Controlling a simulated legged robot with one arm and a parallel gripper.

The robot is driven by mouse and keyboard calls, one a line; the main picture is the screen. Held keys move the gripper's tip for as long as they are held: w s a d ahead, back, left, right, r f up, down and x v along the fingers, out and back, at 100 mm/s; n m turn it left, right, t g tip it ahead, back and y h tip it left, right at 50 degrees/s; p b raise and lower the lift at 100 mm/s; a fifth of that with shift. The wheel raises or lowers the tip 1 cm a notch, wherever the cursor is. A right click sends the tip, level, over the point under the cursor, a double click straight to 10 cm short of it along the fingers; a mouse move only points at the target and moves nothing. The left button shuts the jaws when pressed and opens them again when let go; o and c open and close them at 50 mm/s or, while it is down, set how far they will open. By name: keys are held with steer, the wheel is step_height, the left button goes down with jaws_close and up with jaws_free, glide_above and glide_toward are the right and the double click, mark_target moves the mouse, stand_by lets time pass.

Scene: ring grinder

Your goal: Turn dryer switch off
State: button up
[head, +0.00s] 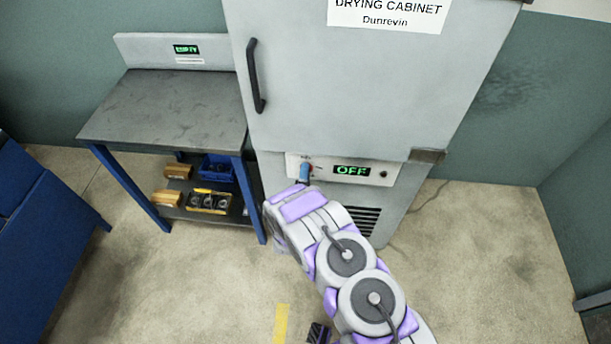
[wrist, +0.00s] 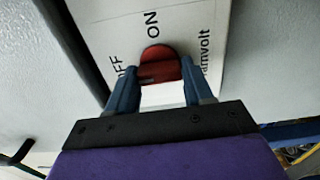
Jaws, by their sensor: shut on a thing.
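The drying cabinet (head: 345,95) stands in front of me with its door closed. Its control panel (head: 293,166) has a green lit display (head: 351,170) that reads OFF. In the wrist view, the red dryer switch (wrist: 159,62) sits on a white plate marked ON and OFF. My gripper (wrist: 161,70) has its blue fingers on both sides of the red switch and is shut on it. In the head view, my gripper (head: 304,174) is at the panel's left part, left of the display, and largely hides the switch.
A workbench (head: 165,100) with blue legs stands left of the cabinet, with a lit sign (head: 186,49) reading EMPTY behind it. Its lower shelf holds a blue bin (head: 217,168) and yellow-brown boxes. A blue cabinet (head: 45,250) is at far left.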

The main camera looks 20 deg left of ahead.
steer(key=shift+s+a+f, duration=0.1)
steer(key=shift+s+a, duration=0.1)
steer(key=shift+a, duration=0.1)
steer(key=o, duration=1)
steer(key=shift+w+a+f, duration=0.1)
steer(key=shift+a, duration=0.05)
steer(key=shift+o, duration=0.2)
steer(key=p+v, duration=0.3)
steer(key=v, duration=1.4)
steer(key=shift+d+p, duration=0.2)
steer(key=shift+p, duration=0.1)
